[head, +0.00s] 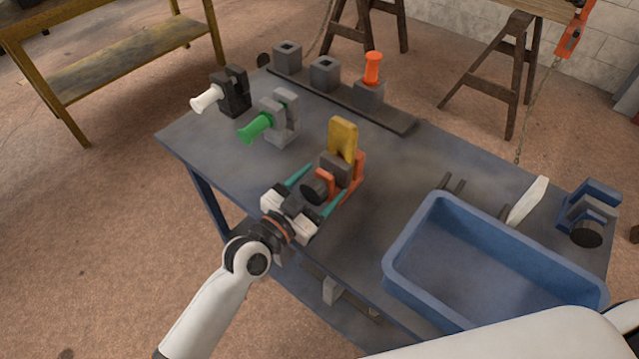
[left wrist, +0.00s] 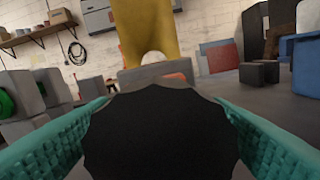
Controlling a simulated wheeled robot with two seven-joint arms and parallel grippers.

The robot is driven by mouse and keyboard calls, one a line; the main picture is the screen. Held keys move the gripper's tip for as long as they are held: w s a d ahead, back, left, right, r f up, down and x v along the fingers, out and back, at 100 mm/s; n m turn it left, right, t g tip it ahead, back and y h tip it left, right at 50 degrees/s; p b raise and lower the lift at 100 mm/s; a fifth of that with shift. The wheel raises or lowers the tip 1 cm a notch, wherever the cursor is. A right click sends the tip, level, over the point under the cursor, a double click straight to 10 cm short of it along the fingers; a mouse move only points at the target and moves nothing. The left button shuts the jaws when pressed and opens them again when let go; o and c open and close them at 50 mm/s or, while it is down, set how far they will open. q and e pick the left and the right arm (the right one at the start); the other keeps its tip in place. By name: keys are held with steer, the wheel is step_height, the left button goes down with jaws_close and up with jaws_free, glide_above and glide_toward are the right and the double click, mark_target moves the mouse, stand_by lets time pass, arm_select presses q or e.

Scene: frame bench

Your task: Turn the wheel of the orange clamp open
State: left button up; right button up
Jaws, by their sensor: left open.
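The orange clamp (head: 358,172) stands on the bench in the middle of the head view. A yellow piece (head: 342,138) stands upright in it against a grey block; the yellow piece also shows in the left wrist view (left wrist: 143,28). The clamp's dark wheel (head: 313,190) faces my left arm, and the wheel (left wrist: 160,135) fills the lower middle of the left wrist view. My left gripper (head: 318,188) is open, with its teal fingers on either side of the wheel. Whether the fingers touch the wheel cannot be told. My right gripper is not in view.
A blue bin (head: 395,262) stands at the right front of the bench. A blue clamp (head: 590,205) is at the far right. An orange peg (head: 372,68) stands in a block behind.

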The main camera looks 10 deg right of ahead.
arm_select(q)
steer(key=shift+w+d, duration=0.1)
steer(key=shift+d, duration=0.1)
steer(key=shift+c, duration=0.5)
steer(key=c, duration=0.9)
steer(key=shift+o, duration=0.2)
steer(key=shift+n, duration=2.2)
steer(key=o, duration=1)
steer(key=shift+c, duration=0.2)
